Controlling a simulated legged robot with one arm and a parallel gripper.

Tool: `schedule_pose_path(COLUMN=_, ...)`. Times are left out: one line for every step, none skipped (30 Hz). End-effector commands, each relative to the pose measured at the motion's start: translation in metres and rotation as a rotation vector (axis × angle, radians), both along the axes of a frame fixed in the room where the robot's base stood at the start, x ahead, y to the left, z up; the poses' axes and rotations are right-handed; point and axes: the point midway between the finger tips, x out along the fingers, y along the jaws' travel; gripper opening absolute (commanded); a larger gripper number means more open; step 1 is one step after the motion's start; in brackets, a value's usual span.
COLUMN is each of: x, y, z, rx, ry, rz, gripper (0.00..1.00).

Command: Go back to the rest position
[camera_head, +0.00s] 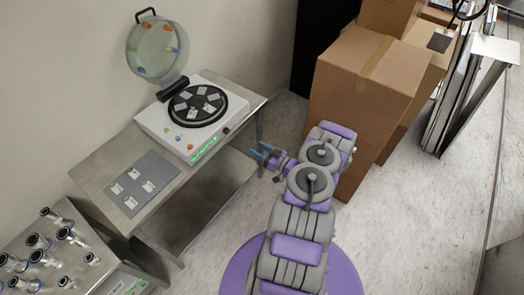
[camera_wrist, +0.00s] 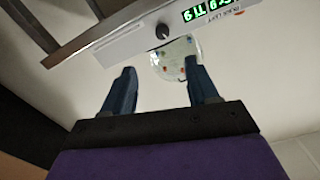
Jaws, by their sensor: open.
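My gripper (camera_head: 264,156) is at the end of my purple and grey arm, just right of the steel table's right edge in the head view. Its two blue fingers are apart with nothing between them; the wrist view shows them too (camera_wrist: 161,92). A white machine (camera_head: 150,122) stands on the table, with its round transparent lid (camera_head: 150,50) raised. Several small square pieces (camera_head: 198,90) lie on its black round plate (camera_head: 225,113). In the wrist view the machine's front panel (camera_wrist: 130,36) with a black knob and green display shows beyond the fingers, apart from them.
The steel table (camera_head: 105,155) also bears a grey mat (camera_head: 158,168) with several small squares. A second table at lower left holds several metal fittings (camera_head: 40,240). Cardboard boxes (camera_head: 365,85) stand close beyond my arm. The floor (camera_head: 420,200) at right is clear.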

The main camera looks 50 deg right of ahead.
Motion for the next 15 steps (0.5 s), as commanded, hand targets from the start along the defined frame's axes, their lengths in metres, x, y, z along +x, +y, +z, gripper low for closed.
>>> schedule_pose_path(x=-0.0048, y=-0.0007, z=0.0002, rx=0.001, ry=0.001, rz=-0.002, gripper=0.59)
schedule_pose_path(x=-0.0067, y=-0.0007, z=0.0001, rx=0.000, ry=0.000, rz=-0.002, gripper=0.59)
schedule_pose_path(x=-0.0087, y=-0.0006, z=-0.0001, rx=0.000, ry=0.000, rz=-0.001, gripper=0.59)
schedule_pose_path(x=-0.0098, y=-0.0005, z=-0.0001, rx=0.000, ry=0.000, rz=0.000, gripper=0.59)
schedule_pose_path(x=-0.0106, y=-0.0005, z=-0.0002, rx=0.000, ry=0.000, rz=0.000, gripper=0.59)
schedule_pose_path(x=-0.0113, y=-0.0005, z=-0.0004, rx=0.000, ry=0.000, rz=0.000, gripper=0.59)
schedule_pose_path(x=-0.0116, y=-0.0005, z=-0.0004, rx=0.000, ry=0.000, rz=0.000, gripper=0.59)
schedule_pose_path(x=-0.0117, y=-0.0005, z=-0.0005, rx=0.000, ry=0.001, rz=0.000, gripper=0.59)
schedule_pose_path(x=-0.0116, y=-0.0005, z=-0.0005, rx=0.000, ry=0.001, rz=0.000, gripper=0.59)
schedule_pose_path(x=-0.0116, y=-0.0004, z=-0.0006, rx=0.000, ry=0.001, rz=0.000, gripper=0.59)
schedule_pose_path(x=-0.0115, y=-0.0006, z=-0.0005, rx=0.000, ry=0.001, rz=0.000, gripper=0.59)
schedule_pose_path(x=-0.0115, y=-0.0006, z=-0.0005, rx=0.000, ry=0.001, rz=0.000, gripper=0.59)
schedule_pose_path(x=-0.0114, y=-0.0005, z=-0.0005, rx=0.000, ry=0.001, rz=0.000, gripper=0.59)
schedule_pose_path(x=-0.0114, y=-0.0005, z=-0.0006, rx=0.000, ry=0.001, rz=0.000, gripper=0.59)
schedule_pose_path(x=-0.0114, y=-0.0005, z=-0.0006, rx=0.000, ry=0.001, rz=0.000, gripper=0.59)
